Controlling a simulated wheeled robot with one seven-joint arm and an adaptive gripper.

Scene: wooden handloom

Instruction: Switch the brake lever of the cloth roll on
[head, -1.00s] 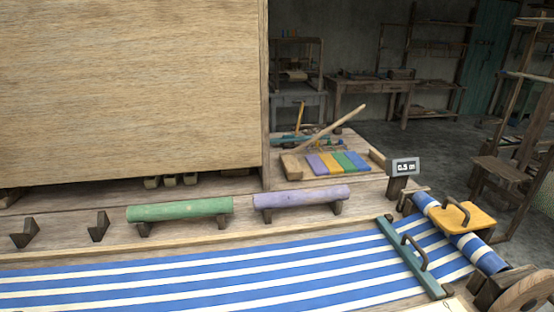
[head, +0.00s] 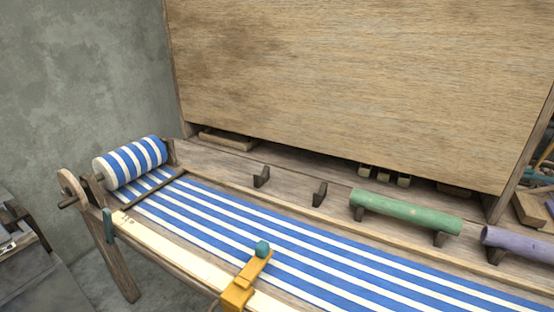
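A roll of blue-and-white striped cloth (head: 130,161) lies at the left end of the loom. A wooden wheel with a shaft (head: 72,190) is at its near end. A small teal upright piece (head: 108,226) is on the frame below the roll.
Striped cloth (head: 250,222) stretches right from the roll. Behind it are dark wooden brackets (head: 319,193), a green cylinder (head: 405,211) and a purple cylinder (head: 515,243). A large wooden panel (head: 370,80) stands behind. A dark table (head: 25,270) is at the lower left.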

